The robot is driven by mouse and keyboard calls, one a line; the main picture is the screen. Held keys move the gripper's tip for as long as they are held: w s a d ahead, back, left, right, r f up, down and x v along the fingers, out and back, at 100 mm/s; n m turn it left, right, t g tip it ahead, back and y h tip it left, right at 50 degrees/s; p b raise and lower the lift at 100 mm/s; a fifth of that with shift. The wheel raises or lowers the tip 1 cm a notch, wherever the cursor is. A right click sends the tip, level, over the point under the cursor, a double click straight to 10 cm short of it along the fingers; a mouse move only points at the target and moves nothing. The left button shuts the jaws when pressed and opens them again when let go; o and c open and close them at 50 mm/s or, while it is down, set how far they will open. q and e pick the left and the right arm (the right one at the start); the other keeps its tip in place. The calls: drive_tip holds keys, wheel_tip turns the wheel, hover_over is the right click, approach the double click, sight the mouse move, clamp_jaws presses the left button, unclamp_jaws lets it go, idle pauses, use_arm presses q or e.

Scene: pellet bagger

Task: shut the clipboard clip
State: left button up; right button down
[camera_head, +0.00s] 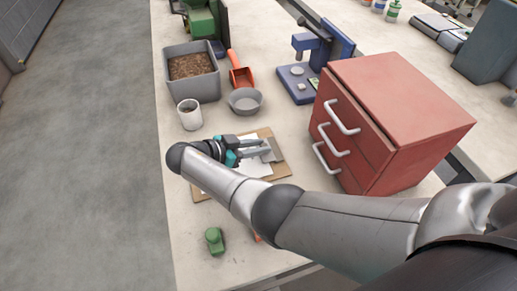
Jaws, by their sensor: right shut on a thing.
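A brown clipboard (284,171) with white paper lies on the bench in the head view. Its grey metal clip (271,151) is at the board's right end. My right gripper (264,149) reaches over the board from the left, its fingers shut on the clip. My right arm and wrist hide the near-left part of the board. How far the clip stands open is too small to tell. My left gripper is not in view.
A red drawer cabinet (405,100) with white handles stands close to the right. A grey bin of pellets (192,91), a white cup (190,115), a grey bowl (245,101), an orange scoop (240,74) and a blue press (297,90) stand behind. A green object (214,241) sits in front.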

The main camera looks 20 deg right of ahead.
drive_tip(key=shift+d, duration=0.1)
idle(0.3)
drive_tip(key=c, duration=0.7)
unclamp_jaws()
